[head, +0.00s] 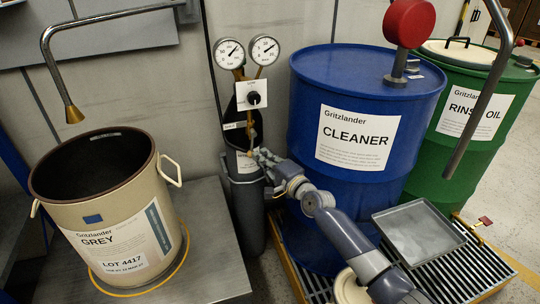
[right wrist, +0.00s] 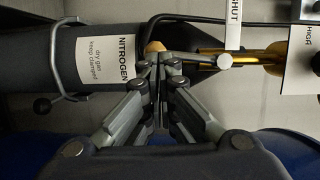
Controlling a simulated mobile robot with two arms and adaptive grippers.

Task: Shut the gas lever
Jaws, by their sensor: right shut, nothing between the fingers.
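The grey nitrogen cylinder (head: 247,208) stands between the beige drum and the blue drum, and its label (right wrist: 107,60) reads NITROGEN. A white SHUT tag (right wrist: 233,22) is beside the brass valve fitting (right wrist: 270,57). My right gripper (head: 263,158) is shut and empty, its fingertips (right wrist: 158,60) close to the lever's end. I cannot tell if they touch. The fingers hide part of the lever. My left gripper is out of view.
Two gauges (head: 229,53) and a black knob (head: 253,97) sit above the lever. The blue CLEANER drum (head: 340,90) stands close on the right, the green RINSE OIL drum (head: 455,150) beyond. The open beige GREY drum (head: 125,235) stands on a metal table at left.

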